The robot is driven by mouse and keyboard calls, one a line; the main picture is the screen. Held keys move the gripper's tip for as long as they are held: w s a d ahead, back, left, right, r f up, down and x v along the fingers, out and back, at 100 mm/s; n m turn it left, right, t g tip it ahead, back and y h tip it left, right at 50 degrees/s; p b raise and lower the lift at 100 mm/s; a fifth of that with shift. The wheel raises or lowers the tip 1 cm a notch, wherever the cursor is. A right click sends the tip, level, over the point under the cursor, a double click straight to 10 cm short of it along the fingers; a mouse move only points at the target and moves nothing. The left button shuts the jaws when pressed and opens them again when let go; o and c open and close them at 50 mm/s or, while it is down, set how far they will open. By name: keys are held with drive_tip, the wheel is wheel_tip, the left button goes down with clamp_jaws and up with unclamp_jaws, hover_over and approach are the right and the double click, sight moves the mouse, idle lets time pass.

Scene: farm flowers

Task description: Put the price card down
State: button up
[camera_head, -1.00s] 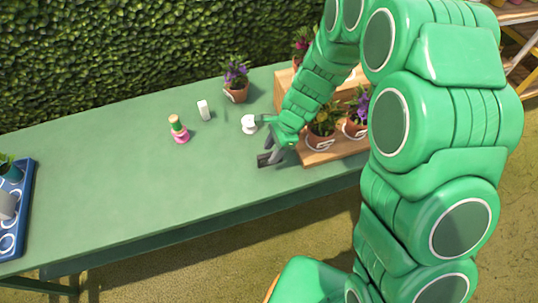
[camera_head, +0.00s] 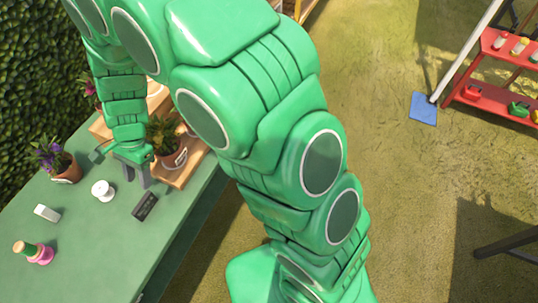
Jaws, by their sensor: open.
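The price card (camera_head: 145,206), a small dark block-like piece, appears to rest on the green table near its front edge. My gripper (camera_head: 137,179) is just above it in the picture, beside the wooden stand. Its grey fingers are open, with nothing visible between them. The fingertips look slightly apart from the card, though a light touch cannot be ruled out. The card's face is too small to read.
A potted plant (camera_head: 167,143) stands on the wooden stand (camera_head: 190,170) close to my gripper. A purple-flowered pot (camera_head: 62,163), a white spool (camera_head: 103,190), a white block (camera_head: 47,213) and a pink-based item (camera_head: 36,252) stand left on the table (camera_head: 95,250).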

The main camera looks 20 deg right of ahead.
drive_tip(key=s+d+r+n, duration=0.2)
drive_tip(key=d+r+n, duration=0.1)
drive_tip(key=d+r, duration=0.7)
drive_tip(key=s+d+r+n+h, duration=0.1)
drive_tip(key=s+d+r+n, duration=0.2)
drive_tip(key=s+d, duration=0.6)
drive_tip(key=s+d+r+n+t+h, duration=0.1)
drive_tip(key=s+d+r, duration=0.6)
drive_tip(key=d, duration=0.8)
drive_tip(key=s+n+h, duration=0.1)
drive_tip(key=s, duration=0.2)
drive_tip(key=shift+s+r+n, duration=0.15)
drive_tip(key=shift+s+n, duration=0.05)
drive_tip(key=shift+n, duration=0.2)
